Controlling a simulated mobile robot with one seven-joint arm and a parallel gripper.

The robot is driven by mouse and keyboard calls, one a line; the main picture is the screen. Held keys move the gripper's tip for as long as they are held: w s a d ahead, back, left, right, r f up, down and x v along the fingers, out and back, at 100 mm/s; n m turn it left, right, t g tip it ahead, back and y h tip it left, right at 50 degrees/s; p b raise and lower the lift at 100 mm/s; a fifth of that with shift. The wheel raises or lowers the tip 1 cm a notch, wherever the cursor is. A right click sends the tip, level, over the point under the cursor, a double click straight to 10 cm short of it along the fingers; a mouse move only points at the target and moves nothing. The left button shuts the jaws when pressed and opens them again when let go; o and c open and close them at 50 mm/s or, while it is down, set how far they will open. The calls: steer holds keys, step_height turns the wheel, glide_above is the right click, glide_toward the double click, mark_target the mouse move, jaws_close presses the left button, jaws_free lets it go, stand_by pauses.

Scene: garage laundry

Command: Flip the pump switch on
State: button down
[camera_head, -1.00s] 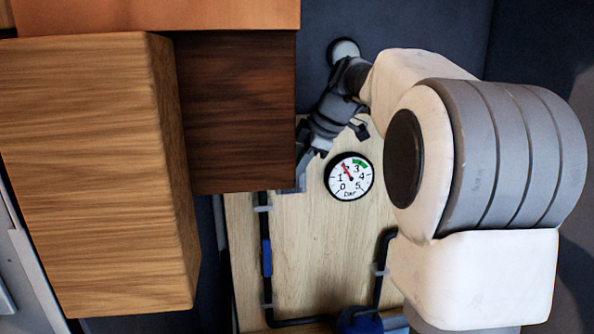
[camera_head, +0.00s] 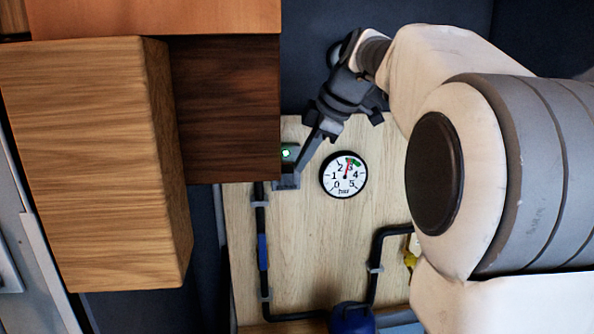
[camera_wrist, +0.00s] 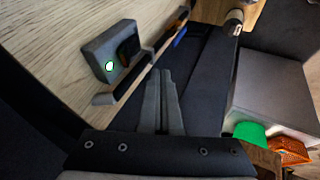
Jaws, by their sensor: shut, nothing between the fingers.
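The pump switch is a grey box (camera_head: 287,178) with a lit green lamp (camera_head: 286,153), partly hidden behind the dark wooden block in the head view. In the wrist view the switch box (camera_wrist: 99,50) shows a dark rocker (camera_wrist: 129,45) beside the lit green lamp (camera_wrist: 109,66). My gripper (camera_head: 304,164) is shut and empty, close to the right side of the box. In the wrist view its fingers (camera_wrist: 162,75) are together, pointing past the box and apart from the rocker.
A round pressure gauge (camera_head: 344,175) is on the wooden panel (camera_head: 310,240), right of the switch, with black pipes below. A large wooden block (camera_head: 95,165) covers the left. A green object (camera_wrist: 250,132) and an orange one (camera_wrist: 288,148) are at lower right in the wrist view.

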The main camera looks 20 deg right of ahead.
steer(key=v, duration=0.5)
steer(key=shift+s+f, duration=0.2)
steer(key=shift+s, duration=0.2)
